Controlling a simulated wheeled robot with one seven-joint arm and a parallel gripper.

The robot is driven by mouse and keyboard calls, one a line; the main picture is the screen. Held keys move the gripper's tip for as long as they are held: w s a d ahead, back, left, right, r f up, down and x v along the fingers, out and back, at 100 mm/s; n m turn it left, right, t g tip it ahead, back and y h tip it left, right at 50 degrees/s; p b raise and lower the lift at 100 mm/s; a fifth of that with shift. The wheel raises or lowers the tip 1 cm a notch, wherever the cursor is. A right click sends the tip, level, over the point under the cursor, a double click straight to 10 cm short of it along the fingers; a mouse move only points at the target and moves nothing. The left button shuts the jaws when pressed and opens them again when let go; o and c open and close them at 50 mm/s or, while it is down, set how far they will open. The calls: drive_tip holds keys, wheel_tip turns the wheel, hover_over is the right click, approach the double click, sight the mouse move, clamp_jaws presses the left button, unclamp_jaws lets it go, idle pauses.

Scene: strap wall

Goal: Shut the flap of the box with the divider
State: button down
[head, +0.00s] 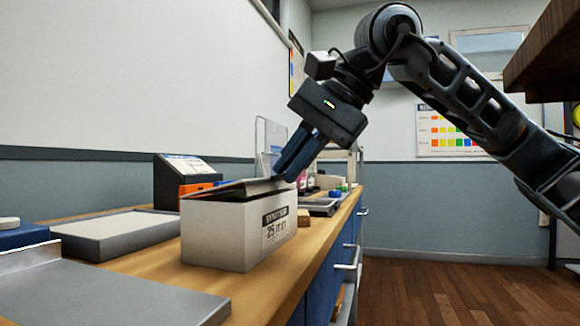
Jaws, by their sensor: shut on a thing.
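A white box (238,234) with a black label on its right face stands on the wooden counter. Its flap (237,188) lies tilted over the top, slightly raised, with a dark gap under its left part. The inside of the box is hidden, so I cannot see a divider. My gripper (282,176) reaches down from the upper right. Its blue fingers are together at the right edge of the flap and shut on it.
A grey flat scale-like plate (110,232) and a metal tray (105,295) lie left of the box. A dark device (183,175) stands behind it. A small tan block (304,217) and several small items sit to the right. The floor beyond the counter is clear.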

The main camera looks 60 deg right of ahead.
drive_tip(key=shift+s+f+b, duration=0.2)
drive_tip(key=shift+f+b, duration=0.4)
drive_tip(key=shift+f, duration=0.2)
drive_tip(key=shift+s+f+b, duration=0.2)
drive_tip(key=shift+f+b, duration=0.4)
drive_tip(key=shift+f, duration=0.2)
drive_tip(key=shift+s+f, duration=0.1)
drive_tip(key=shift+f, duration=0.1)
drive_tip(key=c, duration=1.3)
unclamp_jaws()
drive_tip(key=shift+r, duration=0.15)
